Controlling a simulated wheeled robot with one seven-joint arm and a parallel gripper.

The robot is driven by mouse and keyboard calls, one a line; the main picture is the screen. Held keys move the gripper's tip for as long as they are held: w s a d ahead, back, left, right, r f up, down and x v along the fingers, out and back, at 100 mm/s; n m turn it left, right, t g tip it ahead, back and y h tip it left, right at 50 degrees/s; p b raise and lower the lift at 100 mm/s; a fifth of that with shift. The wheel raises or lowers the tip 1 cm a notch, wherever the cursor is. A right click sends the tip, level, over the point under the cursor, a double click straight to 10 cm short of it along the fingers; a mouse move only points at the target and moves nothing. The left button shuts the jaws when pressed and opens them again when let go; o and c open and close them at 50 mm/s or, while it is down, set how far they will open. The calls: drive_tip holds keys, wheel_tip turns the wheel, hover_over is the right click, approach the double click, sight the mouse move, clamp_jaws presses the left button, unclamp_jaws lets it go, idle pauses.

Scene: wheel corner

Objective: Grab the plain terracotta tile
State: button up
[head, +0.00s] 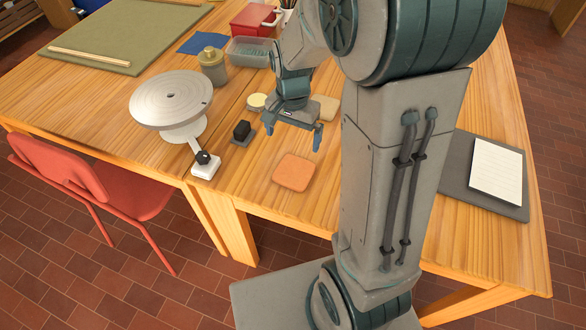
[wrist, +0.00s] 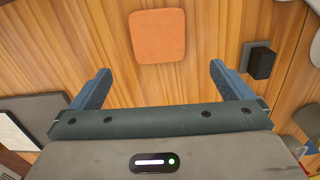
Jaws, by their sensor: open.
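The plain terracotta tile (head: 294,172) is a flat orange square with rounded corners, lying on the wooden table. In the wrist view the tile (wrist: 158,37) lies beyond the fingertips, at the top and a little left of the middle between them. My gripper (head: 293,133) is above the table, behind the tile in the head view. Its two blue fingers are wide apart with nothing between them, and they also show in the wrist view (wrist: 160,78). The whole tile is visible in both views.
A black block on a grey base (head: 242,131) stands left of my gripper. A banding wheel (head: 171,100) stands further left. A round pale piece (head: 257,100) and a beige piece (head: 325,106) lie near the gripper. Bare wood surrounds the tile.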

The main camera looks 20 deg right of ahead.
sight(294, 170)
drive_tip(key=f, duration=1.3)
drive_tip(key=shift+d+f, duration=0.2)
drive_tip(key=shift+f, duration=0.1)
drive_tip(key=c, duration=0.9)
